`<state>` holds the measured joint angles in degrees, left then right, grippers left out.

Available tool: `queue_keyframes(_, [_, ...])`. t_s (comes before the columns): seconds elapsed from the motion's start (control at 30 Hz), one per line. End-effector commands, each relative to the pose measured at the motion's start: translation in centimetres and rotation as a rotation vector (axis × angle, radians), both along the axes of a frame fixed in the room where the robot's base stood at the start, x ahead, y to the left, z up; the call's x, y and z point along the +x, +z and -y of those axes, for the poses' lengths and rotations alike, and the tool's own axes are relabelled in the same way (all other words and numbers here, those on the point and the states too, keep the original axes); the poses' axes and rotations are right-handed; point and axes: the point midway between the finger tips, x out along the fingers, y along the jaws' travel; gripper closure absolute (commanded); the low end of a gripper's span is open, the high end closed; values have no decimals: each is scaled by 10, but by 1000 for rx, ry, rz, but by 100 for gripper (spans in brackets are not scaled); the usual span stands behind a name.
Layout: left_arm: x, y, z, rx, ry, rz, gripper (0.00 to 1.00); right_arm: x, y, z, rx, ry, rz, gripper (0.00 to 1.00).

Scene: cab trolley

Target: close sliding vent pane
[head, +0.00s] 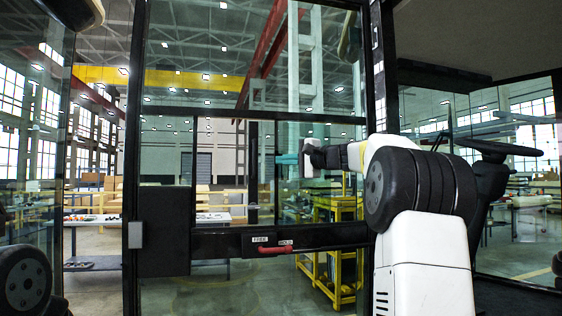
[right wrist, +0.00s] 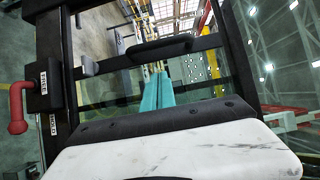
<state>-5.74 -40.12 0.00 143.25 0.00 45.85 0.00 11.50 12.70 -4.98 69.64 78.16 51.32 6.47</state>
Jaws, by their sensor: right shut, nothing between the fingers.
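The sliding vent pane (head: 318,205) is a dark-framed glass pane in the window opening of the cab door. Its upright black edge bar (head: 252,172) stands right of the opening's left side, leaving a gap (head: 221,165) at the left. In the right wrist view the edge bar carries a black handle (right wrist: 160,48). My right gripper (head: 287,158) has teal fingers, shut and empty, in front of the pane and right of the edge bar. The fingers also show in the right wrist view (right wrist: 156,92), pointing towards the handle; contact cannot be told. My left gripper is out of view.
A red lever (head: 275,248) sits on the door's crossbar below the pane, beside a label (head: 260,239). A black box (head: 163,232) is on the door's left post. A steering wheel (head: 490,147) is at the right. Yellow trolleys (head: 335,210) stand beyond the glass.

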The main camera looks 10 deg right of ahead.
Motion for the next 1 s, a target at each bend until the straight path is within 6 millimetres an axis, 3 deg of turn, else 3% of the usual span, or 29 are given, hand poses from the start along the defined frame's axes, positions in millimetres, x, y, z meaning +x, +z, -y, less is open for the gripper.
queue_keyframes(0.1, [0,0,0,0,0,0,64,20,-1,-15,-1,3,0,100])
queue_keyframes(0.3, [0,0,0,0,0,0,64,23,0,-43,-1,2,-1,100])
queue_keyframes(0.87, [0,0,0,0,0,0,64,24,0,-53,-1,0,0,100])
queue_keyframes(1.0, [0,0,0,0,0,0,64,24,0,-65,-1,4,0,100])
